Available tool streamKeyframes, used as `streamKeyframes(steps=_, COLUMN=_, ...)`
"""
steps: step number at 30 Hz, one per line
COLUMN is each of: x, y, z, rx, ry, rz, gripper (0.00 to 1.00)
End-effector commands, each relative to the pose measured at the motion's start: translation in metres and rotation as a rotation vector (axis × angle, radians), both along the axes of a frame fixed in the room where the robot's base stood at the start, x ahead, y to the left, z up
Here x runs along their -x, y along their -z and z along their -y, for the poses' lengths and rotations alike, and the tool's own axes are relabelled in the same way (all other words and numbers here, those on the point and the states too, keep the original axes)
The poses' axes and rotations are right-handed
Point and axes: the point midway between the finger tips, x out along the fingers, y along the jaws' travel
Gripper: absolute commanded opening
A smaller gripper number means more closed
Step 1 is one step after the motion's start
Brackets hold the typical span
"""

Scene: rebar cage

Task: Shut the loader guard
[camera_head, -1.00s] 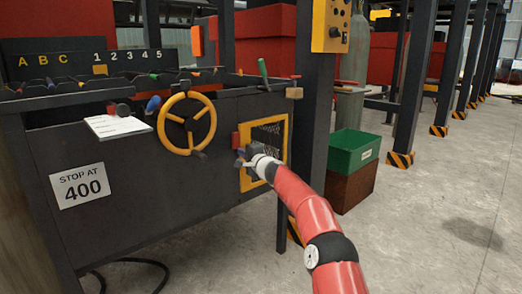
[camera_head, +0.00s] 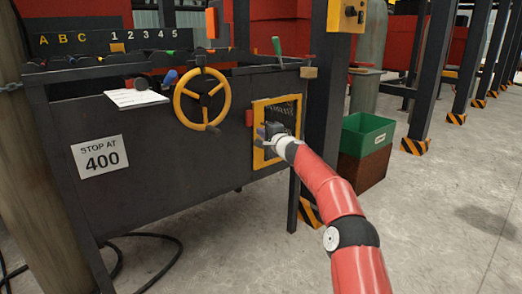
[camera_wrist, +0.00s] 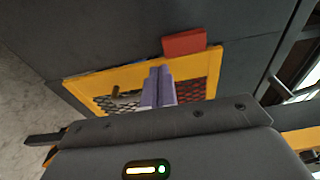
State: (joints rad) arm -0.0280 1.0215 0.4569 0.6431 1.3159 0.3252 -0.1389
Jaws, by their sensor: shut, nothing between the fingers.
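The loader guard (camera_head: 276,101) is a yellow frame with dark mesh on the front of the dark machine, right of the handwheel. It looks close to flush with the panel, but I cannot tell whether it is fully shut. A red block (camera_head: 249,117) sits at its left edge. My gripper (camera_head: 264,131) is in front of the guard, its fingers shut and empty. In the wrist view the purple fingers (camera_wrist: 160,75) overlap the guard's yellow frame (camera_wrist: 115,76) and mesh, near the red block (camera_wrist: 184,43). Contact is unclear. My gripper hides part of the guard.
A yellow handwheel (camera_head: 202,98) and a "STOP AT 400" sign (camera_head: 100,158) are on the machine's front. A green bin (camera_head: 367,142) on a brown box stands to the right, behind a dark post (camera_head: 325,110). Black cable lies on the floor below. Floor at right is clear.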

Motion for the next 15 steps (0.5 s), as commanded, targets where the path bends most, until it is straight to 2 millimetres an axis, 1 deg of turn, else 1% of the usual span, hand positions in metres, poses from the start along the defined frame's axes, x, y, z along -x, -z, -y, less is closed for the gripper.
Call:
streamKeyframes(steps=1, x=0.006, y=0.007, z=0.001, rx=-0.004, ry=0.0, rz=0.0, gripper=0.0)
streamKeyframes(steps=6, x=0.029, y=0.009, z=0.0, rx=0.0, ry=-0.001, rz=-0.002, gripper=0.0)
streamKeyframes(steps=11, x=0.054, y=0.009, z=-0.001, rx=0.001, ry=-0.001, rz=-0.002, gripper=0.0)
streamKeyframes(steps=12, x=0.054, y=0.004, z=0.002, rx=-0.005, ry=0.003, rz=-0.005, gripper=0.0)
streamKeyframes(steps=15, x=0.063, y=0.003, z=0.002, rx=-0.007, ry=0.004, rz=-0.005, gripper=0.0)
